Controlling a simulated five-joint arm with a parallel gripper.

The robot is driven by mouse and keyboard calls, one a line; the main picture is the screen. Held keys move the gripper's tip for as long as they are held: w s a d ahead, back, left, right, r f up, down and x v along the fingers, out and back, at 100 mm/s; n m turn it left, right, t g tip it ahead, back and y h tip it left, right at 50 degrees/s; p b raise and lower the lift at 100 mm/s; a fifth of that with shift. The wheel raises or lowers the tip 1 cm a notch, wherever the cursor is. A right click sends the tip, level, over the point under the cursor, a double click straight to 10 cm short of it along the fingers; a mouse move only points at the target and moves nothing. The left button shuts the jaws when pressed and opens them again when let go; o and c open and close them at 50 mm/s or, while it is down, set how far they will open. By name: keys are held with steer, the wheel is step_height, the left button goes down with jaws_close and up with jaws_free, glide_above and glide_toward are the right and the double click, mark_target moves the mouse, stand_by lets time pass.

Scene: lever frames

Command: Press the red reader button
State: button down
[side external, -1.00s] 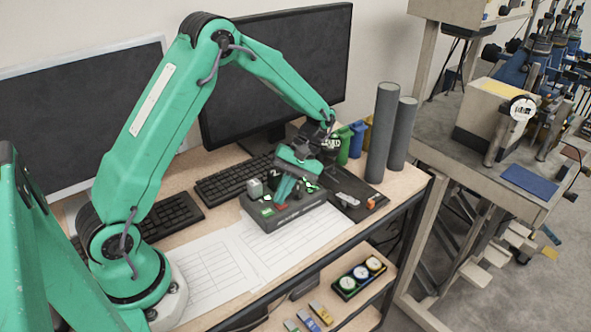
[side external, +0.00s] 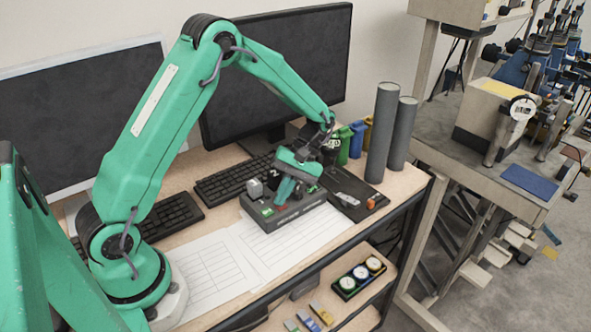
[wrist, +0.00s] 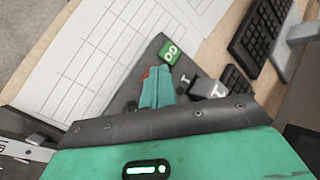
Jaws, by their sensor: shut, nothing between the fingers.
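The dark grey reader box (side external: 305,204) sits on the desk. It carries a green button (wrist: 169,51) and a light grey block-like control (wrist: 208,88); the block also shows in the side view (side external: 255,188). My gripper (side external: 282,203) is shut and empty, pointing down over the top of the box. In the wrist view its closed fingertips (wrist: 156,71) are at the red button (wrist: 147,72), of which only a small red edge shows. The fingers hide the rest. I cannot tell whether the tips touch it or how far it is pressed.
White printed sheets (side external: 205,265) lie in front of the box. A keyboard (side external: 228,180) and monitor (side external: 285,75) are behind. Two tall grey cylinders (side external: 382,133) stand to the right, near a dark tray (side external: 350,205) with small items.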

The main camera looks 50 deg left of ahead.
steer(key=shift+r, duration=0.15)
stand_by(0.3)
steer(key=shift+r, duration=0.6)
steer(key=shift+r, duration=0.15)
steer(key=shift+r, duration=2.35)
steer(key=s+d+r+m+t, duration=0.3)
steer(key=s+r+m+t, duration=0.7)
steer(key=s+r+t, duration=0.3)
steer(key=shift+s+d+r+m+y, duration=0.15)
steer(key=shift+s+r+m+y, duration=0.2)
steer(key=shift+s, duration=0.3)
